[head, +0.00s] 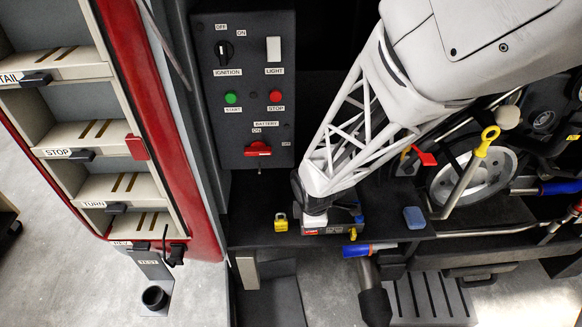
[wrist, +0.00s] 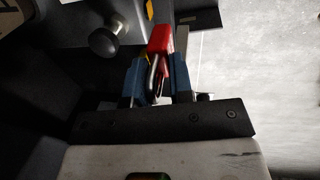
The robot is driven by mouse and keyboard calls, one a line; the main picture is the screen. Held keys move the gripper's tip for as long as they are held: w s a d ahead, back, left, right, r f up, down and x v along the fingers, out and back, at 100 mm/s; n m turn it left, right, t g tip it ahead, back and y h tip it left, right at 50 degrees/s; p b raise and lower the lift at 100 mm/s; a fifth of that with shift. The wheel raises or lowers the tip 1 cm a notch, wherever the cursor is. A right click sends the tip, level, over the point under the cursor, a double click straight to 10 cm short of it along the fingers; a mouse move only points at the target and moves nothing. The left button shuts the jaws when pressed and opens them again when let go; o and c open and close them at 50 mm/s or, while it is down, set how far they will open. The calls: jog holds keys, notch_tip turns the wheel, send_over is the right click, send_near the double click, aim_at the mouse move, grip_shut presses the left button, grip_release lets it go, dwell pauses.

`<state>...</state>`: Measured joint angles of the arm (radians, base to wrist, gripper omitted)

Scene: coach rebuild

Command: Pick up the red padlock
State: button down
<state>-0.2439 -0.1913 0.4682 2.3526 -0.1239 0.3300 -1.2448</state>
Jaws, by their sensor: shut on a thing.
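The red padlock (wrist: 160,38) shows in the wrist view, its red body at the far end of the fingers and its grey shackle between them. My gripper (wrist: 158,68) has its two blue fingers closed on it, one on each side. In the head view my gripper (head: 331,220) is low over the dark shelf, right of a yellow padlock (head: 281,222). There my arm and gripper largely cover the grip, and I cannot clearly make out the red padlock.
The dark shelf (head: 262,238) also bears a blue block (head: 414,217) on the right. A switch panel (head: 243,90) rises behind. A red-edged rack (head: 165,130) stands at the left.

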jog(key=shift+s+d, duration=0.3)
jog(key=shift+d, duration=0.65)
jog(key=shift+s+d, duration=0.25)
jog(key=shift+d, duration=0.7)
